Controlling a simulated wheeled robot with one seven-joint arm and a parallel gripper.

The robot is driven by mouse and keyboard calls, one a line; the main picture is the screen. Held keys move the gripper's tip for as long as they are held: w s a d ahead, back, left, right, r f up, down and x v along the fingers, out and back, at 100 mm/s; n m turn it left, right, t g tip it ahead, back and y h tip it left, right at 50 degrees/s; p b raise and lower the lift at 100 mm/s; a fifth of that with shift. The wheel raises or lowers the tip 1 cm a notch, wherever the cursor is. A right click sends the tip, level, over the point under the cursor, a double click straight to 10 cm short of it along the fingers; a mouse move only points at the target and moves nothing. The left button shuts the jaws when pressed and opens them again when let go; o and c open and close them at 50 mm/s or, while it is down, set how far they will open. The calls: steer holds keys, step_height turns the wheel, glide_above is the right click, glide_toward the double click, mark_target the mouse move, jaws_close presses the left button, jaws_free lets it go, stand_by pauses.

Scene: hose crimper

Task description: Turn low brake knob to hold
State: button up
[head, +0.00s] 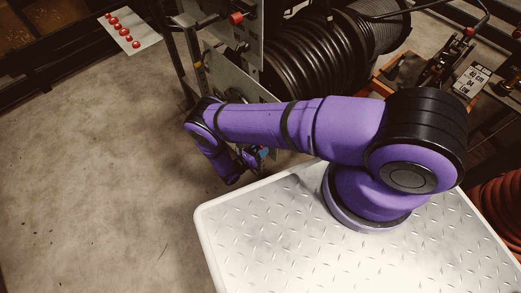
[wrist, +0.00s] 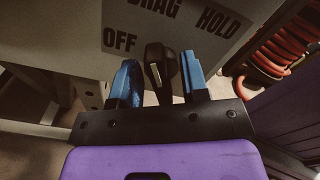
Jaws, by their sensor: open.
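The low brake knob (wrist: 157,72) is black with a pale pointer line and stands on a grey panel (wrist: 60,32) in the wrist view. Its line runs nearly upright in the picture; which label it points to is hard to tell. The label plate (wrist: 150,38) reads OFF at left, DRAG at the top and HOLD at right. My gripper (wrist: 160,64) is open, with one blue finger on each side of the knob and a visible gap to both. In the head view my gripper (head: 254,155) is small and partly hidden beside the stand; the knob cannot be made out there.
A large black hose reel (head: 315,50) stands behind my arm. A metal stand plate (head: 236,75) is close to my wrist. Red coiled hoses (wrist: 280,55) show at right in the wrist view. The concrete floor (head: 90,180) at left is clear.

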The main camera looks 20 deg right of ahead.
steer(key=shift+c, duration=0.2)
steer(key=c, duration=0.6)
steer(key=shift+o, duration=0.2)
steer(key=shift+m, duration=0.3)
steer(key=m, duration=1.1)
steer(key=shift+s, duration=0.15)
steer(key=shift+m, duration=0.3)
steer(key=o, duration=0.6)
